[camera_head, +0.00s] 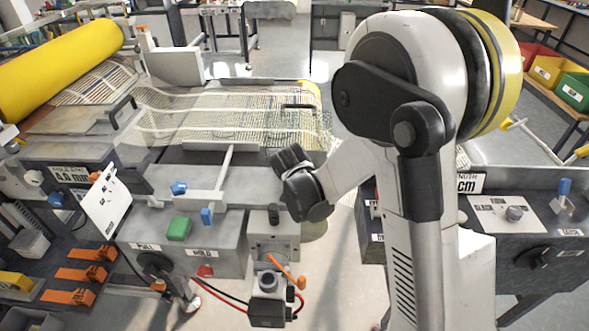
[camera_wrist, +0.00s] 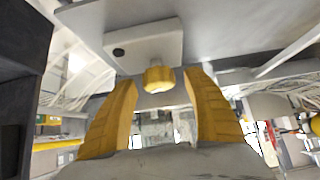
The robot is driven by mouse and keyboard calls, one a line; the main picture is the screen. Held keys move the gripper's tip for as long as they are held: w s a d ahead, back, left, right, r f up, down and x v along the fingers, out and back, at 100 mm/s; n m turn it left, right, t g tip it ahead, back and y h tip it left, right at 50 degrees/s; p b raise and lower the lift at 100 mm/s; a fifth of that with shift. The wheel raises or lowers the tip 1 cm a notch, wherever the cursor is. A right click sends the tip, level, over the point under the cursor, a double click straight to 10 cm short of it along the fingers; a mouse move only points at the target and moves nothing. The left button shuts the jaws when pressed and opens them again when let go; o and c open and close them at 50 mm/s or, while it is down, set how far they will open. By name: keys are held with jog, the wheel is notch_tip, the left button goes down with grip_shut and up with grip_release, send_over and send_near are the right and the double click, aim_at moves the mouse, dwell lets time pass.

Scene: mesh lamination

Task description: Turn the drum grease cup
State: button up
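The yellow ribbed grease cup (camera_wrist: 159,80) hangs under a pale plate in the wrist view. It sits in line with the space between the two yellow fingers of my gripper (camera_wrist: 162,84). The fingers are spread, with a gap on each side of the cup, and I see no contact. I cannot tell how far the cup lies beyond the fingertips. In the head view my dark wrist (camera_head: 305,190) is over the front of the machine. The fingers and the cup do not show there.
The pale plate (camera_wrist: 110,35) with a dark round knob is above the cup. Mesh (camera_head: 215,115) lies across the machine behind my wrist. A bracket unit with an orange lever (camera_head: 278,268) stands below my wrist. A control box (camera_head: 520,220) is at right.

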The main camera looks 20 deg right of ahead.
jog(key=shift+r, duration=0.1)
jog(key=v, duration=1.2)
jog(key=s+d+r+n+y, duration=0.1)
jog(key=s+r, duration=0.1)
jog(key=s, duration=0.9)
jog(key=s+d+r+n+g+y, duration=0.1)
jog(key=s+r+n, duration=0.1)
jog(key=s, duration=0.9)
jog(key=shift+d+r+n+g+y, duration=0.3)
jog(key=shift+r+y, duration=0.1)
jog(key=shift+r, duration=0.1)
jog(key=shift+c, duration=0.2)
